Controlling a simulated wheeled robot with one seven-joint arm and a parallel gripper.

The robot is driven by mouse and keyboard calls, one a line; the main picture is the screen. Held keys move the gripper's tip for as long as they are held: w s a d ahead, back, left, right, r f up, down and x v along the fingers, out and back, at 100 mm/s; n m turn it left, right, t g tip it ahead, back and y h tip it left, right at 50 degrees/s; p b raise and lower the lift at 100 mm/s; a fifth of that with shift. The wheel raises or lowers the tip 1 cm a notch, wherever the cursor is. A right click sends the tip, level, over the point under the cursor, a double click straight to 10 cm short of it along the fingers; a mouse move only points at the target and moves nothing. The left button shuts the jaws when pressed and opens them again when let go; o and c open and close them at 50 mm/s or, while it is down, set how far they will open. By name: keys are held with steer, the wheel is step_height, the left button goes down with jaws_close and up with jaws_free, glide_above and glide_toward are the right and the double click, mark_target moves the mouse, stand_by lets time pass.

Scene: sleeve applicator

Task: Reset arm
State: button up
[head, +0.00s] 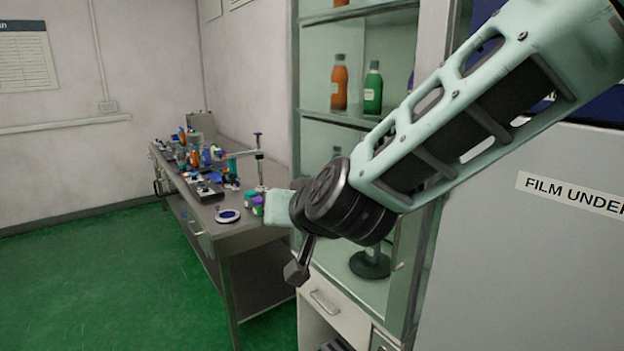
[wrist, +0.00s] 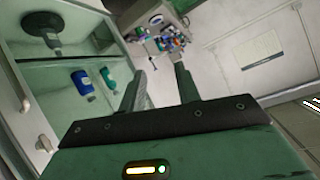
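My arm reaches in from the upper right of the head view, bent at a dark joint in front of the glass-fronted cabinet (head: 308,90). My gripper (head: 297,272) hangs below that joint, over the floor side of the cabinet, and only a finger of it shows there. In the wrist view my gripper (wrist: 158,68) has its two fingers apart with nothing between them. It is clear of the bench and the shelves.
A grey bench (head: 228,232) stands left of the cabinet, crowded with small lab items. An orange bottle (head: 339,88) and a green bottle (head: 373,92) stand on a cabinet shelf. A grey machine (head: 530,250) is close at right. The green floor (head: 90,280) at left is clear.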

steer(key=s+d+f+n+g+h, duration=0.1)
steer(key=s+d+f+n+g, duration=0.1)
steer(key=s+d, duration=0.4)
steer(key=s+d+f+n+g+h, duration=0.1)
steer(key=s+d+f+g, duration=0.3)
steer(key=s, duration=0.8)
steer(key=s+d+f+n+g+h, duration=0.2)
steer(key=s+d+f+g+h, duration=0.1)
steer(key=s+d, duration=0.5)
steer(key=shift+s+d+f+n+g, duration=0.35)
steer(key=shift+s+f+g, duration=0.2)
steer(key=shift+g, duration=0.35)
steer(key=shift+w, duration=0.1)
steer(key=shift+c, duration=0.3)
